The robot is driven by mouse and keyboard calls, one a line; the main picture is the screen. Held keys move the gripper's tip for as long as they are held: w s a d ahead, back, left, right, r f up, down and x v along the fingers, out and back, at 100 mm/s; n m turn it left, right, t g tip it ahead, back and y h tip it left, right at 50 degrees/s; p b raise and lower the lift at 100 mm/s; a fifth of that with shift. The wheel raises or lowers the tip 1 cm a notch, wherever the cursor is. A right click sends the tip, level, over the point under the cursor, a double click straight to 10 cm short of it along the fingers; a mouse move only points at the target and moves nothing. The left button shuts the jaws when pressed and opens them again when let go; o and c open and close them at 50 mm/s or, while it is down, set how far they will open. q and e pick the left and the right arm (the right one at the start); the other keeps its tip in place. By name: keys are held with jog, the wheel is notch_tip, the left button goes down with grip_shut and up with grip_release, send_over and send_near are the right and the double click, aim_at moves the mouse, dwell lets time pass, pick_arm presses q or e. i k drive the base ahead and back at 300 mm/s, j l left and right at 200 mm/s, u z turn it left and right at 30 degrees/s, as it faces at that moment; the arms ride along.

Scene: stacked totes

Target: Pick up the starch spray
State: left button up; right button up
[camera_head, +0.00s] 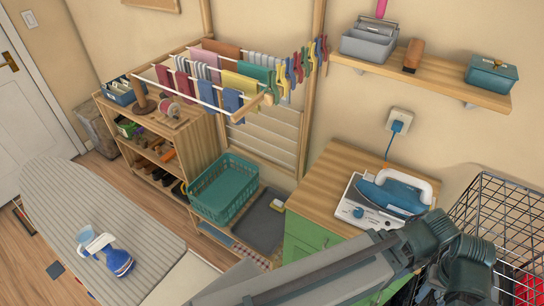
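A spray bottle with a blue body and a white trigger head (117,261), which looks like the starch spray, is on the striped grey ironing board (150,238) at the lower left. One of my arms, grey with dark joints, crosses the lower right, far from the bottle. Neither gripper shows in this view.
A green cabinet (306,236) with a wooden top holds a blue iron (392,192). A black wire basket (490,215) stands at the right, close to my arm. A teal laundry basket (225,188), wooden shelf unit (200,140) and drying rack line the wall.

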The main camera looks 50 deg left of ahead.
aim_at(120, 263)
jog(key=u, duration=2.9)
jog(key=k+j, duration=0.15)
jog(key=j, duration=0.2)
jog(key=k+j+u, duration=0.15)
jog(key=k+j, duration=0.05)
jog(key=j, duration=0.1)
